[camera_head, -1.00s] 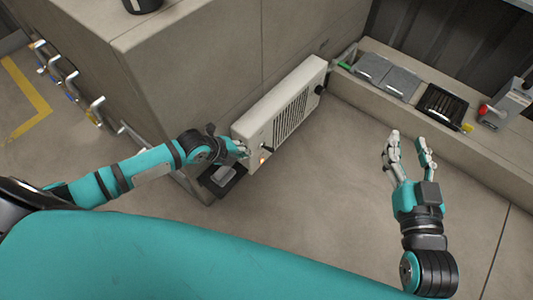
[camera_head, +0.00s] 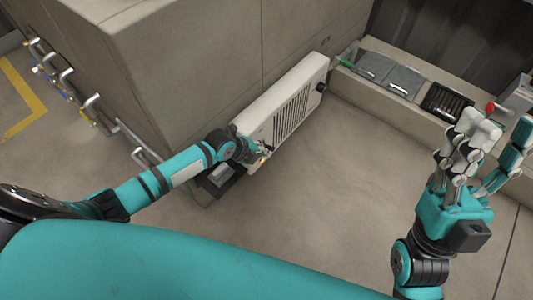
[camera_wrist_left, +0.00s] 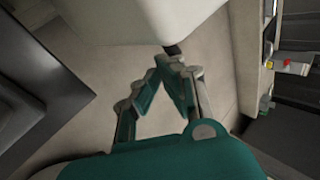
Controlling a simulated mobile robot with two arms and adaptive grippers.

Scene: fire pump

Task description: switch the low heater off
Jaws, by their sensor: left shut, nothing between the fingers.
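The low heater (camera_head: 283,105) is a white box with a dark grille, standing low against the beige cabinet. A small orange light glows on its near end, beside my left gripper (camera_head: 262,151). My left gripper is shut and empty at that end and partly covers the controls. In the left wrist view the gripper's fingertips (camera_wrist_left: 178,60) meet just below the heater's white body (camera_wrist_left: 140,18). A small dark part, perhaps a knob, shows at the tips; contact is unclear. My right gripper (camera_head: 492,128) is open and empty at the right, away from the heater.
The beige cabinet (camera_head: 200,70) rises behind the heater. A ledge (camera_head: 400,112) with grey panels, a dark tray (camera_head: 445,103) and a red-handled part (camera_head: 495,108) runs at upper right. Pipes with handles (camera_head: 68,78) are at left. The middle floor (camera_head: 320,190) is clear.

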